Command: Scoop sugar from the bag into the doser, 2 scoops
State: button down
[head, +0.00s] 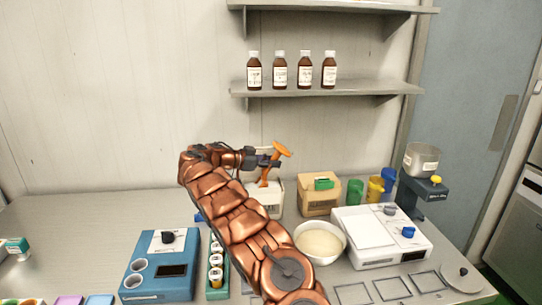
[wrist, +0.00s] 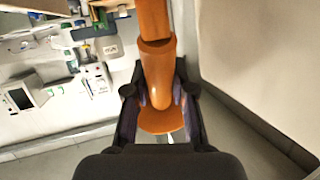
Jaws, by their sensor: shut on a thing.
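My gripper (head: 266,160) is raised above the back of the counter, shut on an orange scoop (head: 282,150). In the wrist view the orange scoop (wrist: 157,70) sits between both fingers of my gripper (wrist: 160,100). I cannot tell whether the scoop holds anything. A white bag or box (head: 272,204) stands below my gripper, partly hidden by my arm; its lettering is not readable. A tan box-like bag (head: 319,202) with a green thing on top stands right of it. A grey hopper (head: 422,160) on a dark stand with a yellow knob, perhaps the doser, stands at the back right.
A white bowl of pale contents (head: 320,242) and a white scale (head: 382,238) stand in front. Green, yellow and blue cups (head: 375,188) stand behind the scale. A blue device (head: 160,265) is front left. Shelves (head: 325,88) hold several brown bottles. The counter's back left is clear.

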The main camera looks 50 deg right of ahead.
jog(key=shift+s+d+f+y+p, duration=0.2)
jog(key=shift+d+y+p, duration=0.25)
jog(key=shift+p, duration=0.85)
jog(key=shift+f+t+y+b, duration=0.25)
jog(key=shift+f+t+b, duration=0.05)
jog(key=shift+f+b, duration=0.2)
jog(key=s+d+f+t+y+b, duration=0.1)
jog(key=b, duration=0.1)
jog(key=d+f+t+y+b, duration=0.1)
jog(key=y+b, duration=0.1)
jog(key=b, duration=0.1)
jog(key=shift+s+d+f+m+y, duration=0.2)
jog(key=shift+s+m+y, duration=0.1)
jog(key=shift+s+m, duration=0.1)
jog(key=s+d+r+t+y+p, duration=0.2)
jog(key=d+r+y+p, duration=0.2)
jog(key=p, duration=0.6)
jog(key=shift+s+r+t+p, duration=0.3)
jog(key=shift+s+r+t, duration=0.1)
jog(key=shift+r, duration=1)
